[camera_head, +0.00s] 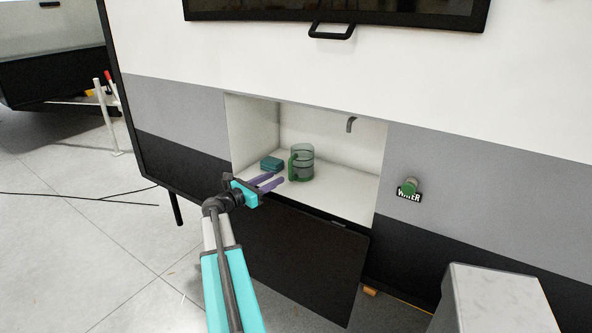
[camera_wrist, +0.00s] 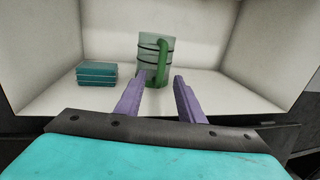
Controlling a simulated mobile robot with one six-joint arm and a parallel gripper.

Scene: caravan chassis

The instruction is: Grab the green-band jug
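The jug (camera_head: 303,164) is a translucent greenish cylinder with dark bands and a green handle. It stands upright on the floor of an open white compartment (camera_head: 345,191) in the caravan's side. In the wrist view the jug (camera_wrist: 152,62) is straight ahead, with its handle towards me. My gripper (camera_head: 280,181) has two purple fingers pointing into the compartment at the jug. In the wrist view the fingers of my gripper (camera_wrist: 157,80) are apart with nothing between them. The tips look just short of the jug's handle; the exact gap is hard to tell.
A stack of teal blocks or boxes (camera_wrist: 97,74) lies left of the jug, also visible in the head view (camera_head: 271,163). A dark flap (camera_head: 305,255) hangs below the opening. A grey box (camera_head: 495,300) stands at lower right. The compartment floor right of the jug is clear.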

